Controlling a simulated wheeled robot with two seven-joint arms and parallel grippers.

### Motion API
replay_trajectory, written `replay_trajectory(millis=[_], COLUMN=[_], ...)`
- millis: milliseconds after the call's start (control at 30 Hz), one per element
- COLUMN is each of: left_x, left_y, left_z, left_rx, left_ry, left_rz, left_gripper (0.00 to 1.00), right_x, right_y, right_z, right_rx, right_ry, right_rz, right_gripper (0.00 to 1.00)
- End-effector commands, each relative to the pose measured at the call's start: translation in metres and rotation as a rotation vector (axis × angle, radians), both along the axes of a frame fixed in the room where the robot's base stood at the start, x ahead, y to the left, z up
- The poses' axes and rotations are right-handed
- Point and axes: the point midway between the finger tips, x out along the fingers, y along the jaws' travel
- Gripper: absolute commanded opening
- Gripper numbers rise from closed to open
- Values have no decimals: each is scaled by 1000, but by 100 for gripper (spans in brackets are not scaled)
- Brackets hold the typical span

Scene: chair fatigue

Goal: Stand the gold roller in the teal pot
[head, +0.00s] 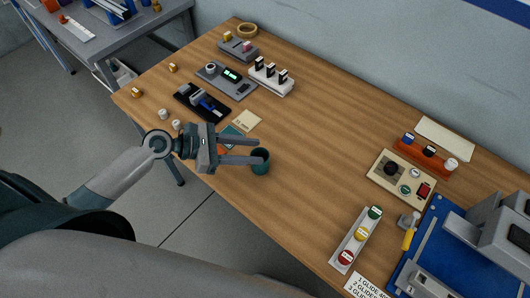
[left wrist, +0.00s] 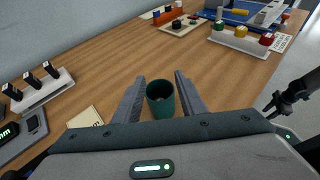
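The teal pot (head: 260,167) stands upright on the wooden table. My left gripper (head: 259,151) is open, its fingers reaching over the pot in the head view. In the left wrist view the pot (left wrist: 160,102) sits between the two spread fingers (left wrist: 160,78), its dark mouth facing up; no firm grip shows. Small gold pieces lie at the table's far left, one near the edge (head: 137,92) and one farther back (head: 173,68); I cannot tell which is the gold roller. A dark gripper, seemingly my right one (left wrist: 280,104), hangs at the right of the left wrist view, its opening unclear.
Two white cylinders (head: 170,131) lie near the front edge. A black tray (head: 184,103), a grey device (head: 215,88) and a white rack (head: 277,86) stand behind. A rack of coloured caps (head: 345,252) and a blue mat (head: 435,230) are at right.

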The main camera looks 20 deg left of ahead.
Motion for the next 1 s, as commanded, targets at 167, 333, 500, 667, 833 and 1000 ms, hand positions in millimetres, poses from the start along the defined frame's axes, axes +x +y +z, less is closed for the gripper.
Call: replay_trajectory(millis=[167,333,500,667,833,1000], left_x=[-15,-22,-25,-25,-25,-25], left_y=[25,39,43,43,43,43], left_z=[11,20,25,26,26,26], left_rx=[1,-2,-5,-5,-5,-5], left_ry=[-3,-4,-5,-7,-7,-7], left_rz=[0,1,0,1,1,1], left_gripper=[38,38,38,38,38,38], right_x=[0,0,0,0,0,0], right_y=[0,0,1,3,4,4], right_z=[-10,-13,-14,-13,-13,-13], right_rx=[0,0,1,3,4,4], right_ry=[0,0,0,0,0,0], right_rz=[0,0,-1,-1,-2,-2], right_gripper=[38,38,38,38,38,38])
